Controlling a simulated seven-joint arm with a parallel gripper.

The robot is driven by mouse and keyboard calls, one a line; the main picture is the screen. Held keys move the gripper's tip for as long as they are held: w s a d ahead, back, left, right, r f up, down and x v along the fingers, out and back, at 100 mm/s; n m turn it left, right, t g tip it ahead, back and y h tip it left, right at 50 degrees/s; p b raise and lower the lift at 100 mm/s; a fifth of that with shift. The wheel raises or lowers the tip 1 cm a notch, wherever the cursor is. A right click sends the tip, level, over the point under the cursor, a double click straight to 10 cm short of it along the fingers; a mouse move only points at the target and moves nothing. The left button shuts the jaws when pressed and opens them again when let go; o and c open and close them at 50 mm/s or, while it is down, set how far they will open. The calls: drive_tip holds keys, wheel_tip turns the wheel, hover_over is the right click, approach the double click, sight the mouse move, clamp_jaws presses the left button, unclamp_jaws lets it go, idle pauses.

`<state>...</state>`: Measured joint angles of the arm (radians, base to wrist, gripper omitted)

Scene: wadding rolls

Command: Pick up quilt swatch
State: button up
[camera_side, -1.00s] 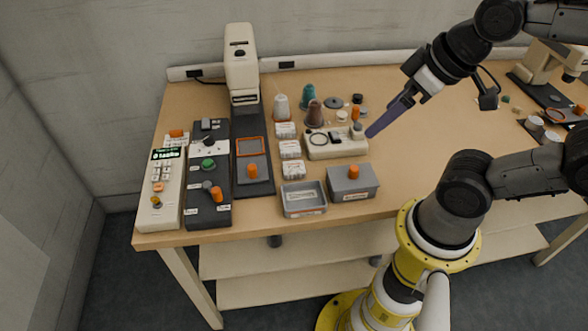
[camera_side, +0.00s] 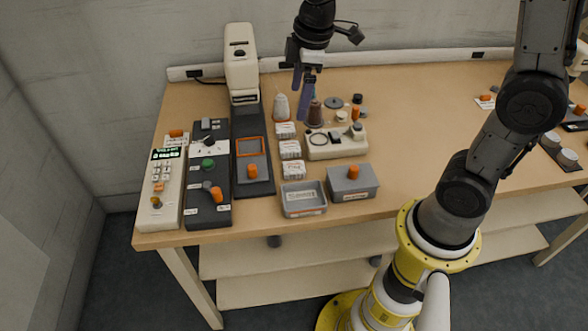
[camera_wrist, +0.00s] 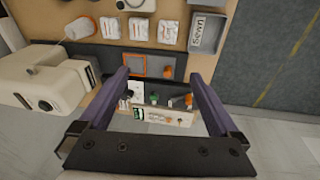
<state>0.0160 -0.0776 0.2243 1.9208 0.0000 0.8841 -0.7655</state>
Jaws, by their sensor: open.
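Three white, soft-looking packets or swatches with small red print lie in a column on the table: the far one (camera_side: 285,130), the middle one (camera_side: 290,149) and the near one (camera_side: 293,169). I cannot tell which is the quilt swatch. In the wrist view they form a row near the top: one (camera_wrist: 110,27), another (camera_wrist: 138,28) and a third (camera_wrist: 167,30). My gripper (camera_side: 302,104) hangs above the table near a white spool, with purple fingers pointing down. In the wrist view my gripper (camera_wrist: 161,85) is open and empty, its fingers wide apart.
A tall cream machine (camera_side: 241,60) stands behind.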

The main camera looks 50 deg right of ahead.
wheel_tip(320, 180, down, 5)
drive_tip(key=w+g, duration=0.1)
drive_tip(key=w, duration=0.1)
drive_tip(key=g, duration=0.1)
hover_over(294, 166)
wheel_tip(294, 166, down, 10)
drive_tip(key=shift+w+f, duration=0.1)
drive_tip(key=shift+f, duration=3.15)
drive_tip(key=c, duration=1.4)
drive_tip(key=shift+r, duration=0.15)
drive_tip(key=shift+c, duration=0.2)
